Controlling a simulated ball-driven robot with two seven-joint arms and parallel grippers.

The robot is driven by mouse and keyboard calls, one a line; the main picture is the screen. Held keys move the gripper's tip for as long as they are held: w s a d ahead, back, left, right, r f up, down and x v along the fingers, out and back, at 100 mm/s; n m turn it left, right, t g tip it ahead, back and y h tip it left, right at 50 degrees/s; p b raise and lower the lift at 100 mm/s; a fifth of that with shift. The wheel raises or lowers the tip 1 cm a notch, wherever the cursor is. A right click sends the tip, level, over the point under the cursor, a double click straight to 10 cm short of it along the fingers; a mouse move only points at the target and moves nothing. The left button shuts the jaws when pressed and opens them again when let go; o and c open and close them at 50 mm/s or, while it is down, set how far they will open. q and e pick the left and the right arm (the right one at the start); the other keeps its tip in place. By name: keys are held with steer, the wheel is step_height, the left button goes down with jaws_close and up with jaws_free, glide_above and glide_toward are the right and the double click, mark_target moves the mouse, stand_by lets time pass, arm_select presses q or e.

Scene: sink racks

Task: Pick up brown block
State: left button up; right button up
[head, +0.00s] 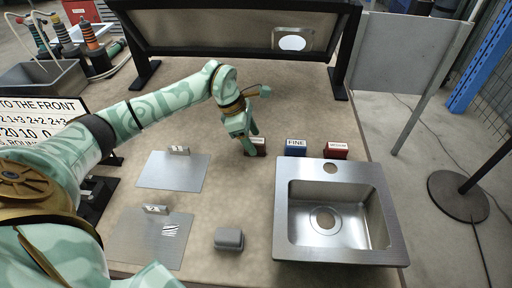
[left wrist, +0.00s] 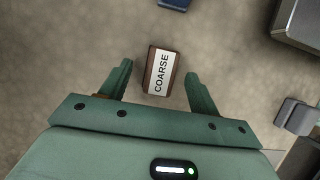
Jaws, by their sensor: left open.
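The brown block (head: 261,148) with a white label stands on the table left of the blue block, partly hidden by my left gripper in the head view. In the left wrist view the brown block (left wrist: 152,84) shows its label "COARSE" and lies tilted slightly between the fingers. My left gripper (head: 249,146) is open, with one finger on each side of the block. Gaps show between the fingers and the block in the wrist view. I cannot tell how far above the table the fingertips are. My right gripper is not in view.
A blue block (head: 296,148) labelled "FINE" and a red block (head: 335,151) stand to the right. A metal sink (head: 394,226) lies in front of them. Two metal plates (head: 165,175) (head: 130,240) lie left, and a small grey block (head: 229,239) sits near the front.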

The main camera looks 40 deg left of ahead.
arm_select(q)
steer(key=x, duration=0.3)
steer(key=shift+b, duration=0.35)
steer(key=shift+r, duration=0.2)
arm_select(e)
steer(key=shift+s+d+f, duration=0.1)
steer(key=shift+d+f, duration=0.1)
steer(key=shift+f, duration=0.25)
arm_select(q)
steer(key=c, duration=1.1)
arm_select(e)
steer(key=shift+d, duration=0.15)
arm_select(q)
steer(key=shift+a, duration=0.1)
